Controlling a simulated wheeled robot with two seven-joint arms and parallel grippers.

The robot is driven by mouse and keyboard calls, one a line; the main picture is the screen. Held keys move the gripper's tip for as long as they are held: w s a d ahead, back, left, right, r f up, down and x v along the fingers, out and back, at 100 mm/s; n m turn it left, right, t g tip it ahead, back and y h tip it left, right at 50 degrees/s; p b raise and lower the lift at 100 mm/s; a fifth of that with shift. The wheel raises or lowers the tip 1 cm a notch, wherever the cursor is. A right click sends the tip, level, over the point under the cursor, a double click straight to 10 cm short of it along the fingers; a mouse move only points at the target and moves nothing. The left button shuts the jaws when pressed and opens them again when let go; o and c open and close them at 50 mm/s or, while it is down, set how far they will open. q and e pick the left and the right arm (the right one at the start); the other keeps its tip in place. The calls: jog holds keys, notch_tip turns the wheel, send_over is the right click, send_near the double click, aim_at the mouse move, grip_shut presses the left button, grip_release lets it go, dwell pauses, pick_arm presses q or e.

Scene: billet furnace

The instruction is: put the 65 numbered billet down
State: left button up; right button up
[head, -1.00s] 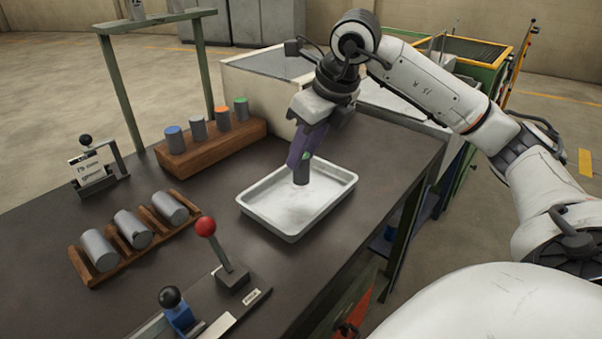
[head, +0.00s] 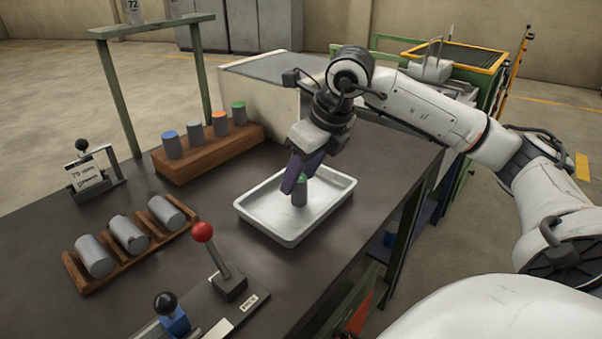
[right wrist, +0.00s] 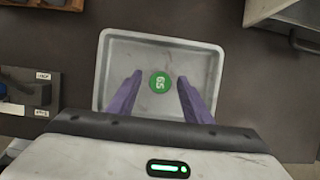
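The 65 numbered billet is a grey cylinder with a green top (head: 300,192); it stands upright in the pale metal tray (head: 258,220) on the dark bench. In the right wrist view its green top (right wrist: 160,84) shows the number 65, and the tray rim (right wrist: 104,75) surrounds it. My right gripper (head: 303,184) reaches down over the tray with purple fingers. In the right wrist view the right gripper (right wrist: 161,82) is open, with a gap on both sides of the billet. My left gripper is not in view.
A wooden block (head: 195,165) holds several colour-topped billets behind the tray. A wooden rack (head: 78,284) holds three grey billets at left. A red-knobbed lever (head: 215,255) stands front left of the tray. A pale box-like unit (head: 262,98) is behind.

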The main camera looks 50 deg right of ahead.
jog(key=shift+r, duration=0.1)
jog(key=p+v, duration=0.1)
jog(key=v, duration=1.1)
jog(key=shift+p, duration=0.4)
